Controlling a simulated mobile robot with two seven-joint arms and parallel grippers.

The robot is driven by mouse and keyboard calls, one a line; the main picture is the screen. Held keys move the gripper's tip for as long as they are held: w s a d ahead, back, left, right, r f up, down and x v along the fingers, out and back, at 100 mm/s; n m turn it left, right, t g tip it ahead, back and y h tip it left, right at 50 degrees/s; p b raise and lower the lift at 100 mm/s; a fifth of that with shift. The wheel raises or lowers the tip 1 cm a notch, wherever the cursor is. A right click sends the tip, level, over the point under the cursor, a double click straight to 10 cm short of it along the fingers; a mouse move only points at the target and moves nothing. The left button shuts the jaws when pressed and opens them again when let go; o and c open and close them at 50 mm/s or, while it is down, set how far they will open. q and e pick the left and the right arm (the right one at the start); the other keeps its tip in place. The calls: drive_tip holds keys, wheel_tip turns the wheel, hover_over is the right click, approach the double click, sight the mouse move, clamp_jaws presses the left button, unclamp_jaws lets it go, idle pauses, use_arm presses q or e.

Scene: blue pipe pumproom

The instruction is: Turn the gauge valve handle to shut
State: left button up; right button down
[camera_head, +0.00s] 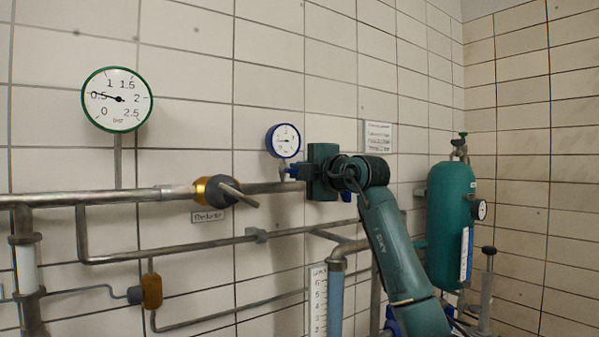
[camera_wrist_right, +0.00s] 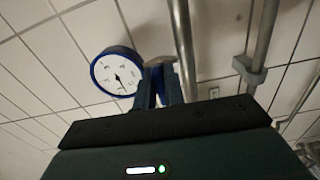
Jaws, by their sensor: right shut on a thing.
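The small blue-rimmed gauge (camera_head: 284,141) is on the wall above the long upper pipe, and it also shows in the right wrist view (camera_wrist_right: 117,72). My right gripper (camera_head: 294,172) is just below this gauge, at the pipe. In the right wrist view its blue fingers (camera_wrist_right: 159,86) are close together beside the gauge and shut on the gauge valve handle. The handle itself is mostly hidden by the fingers, so its angle cannot be told. My left gripper is not in view.
A large green-rimmed gauge (camera_head: 117,99) and a grey-and-brass valve (camera_head: 222,190) are to the left on the upper pipe (camera_head: 140,196). A lower pipe (camera_head: 205,246) runs beneath. A green tank (camera_head: 451,222) stands at the right. A small sign (camera_head: 378,136) is on the wall.

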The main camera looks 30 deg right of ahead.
drive_tip(key=c, duration=1.5)
unclamp_jaws()
use_arm(q)
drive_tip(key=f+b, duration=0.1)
drive_tip(key=b, duration=0.2)
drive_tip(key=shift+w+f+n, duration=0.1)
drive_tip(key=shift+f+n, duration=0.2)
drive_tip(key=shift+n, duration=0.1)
use_arm(e)
drive_tip(key=s+d, duration=0.1)
drive_tip(key=s, duration=1.2)
drive_tip(key=shift+d, duration=0.4)
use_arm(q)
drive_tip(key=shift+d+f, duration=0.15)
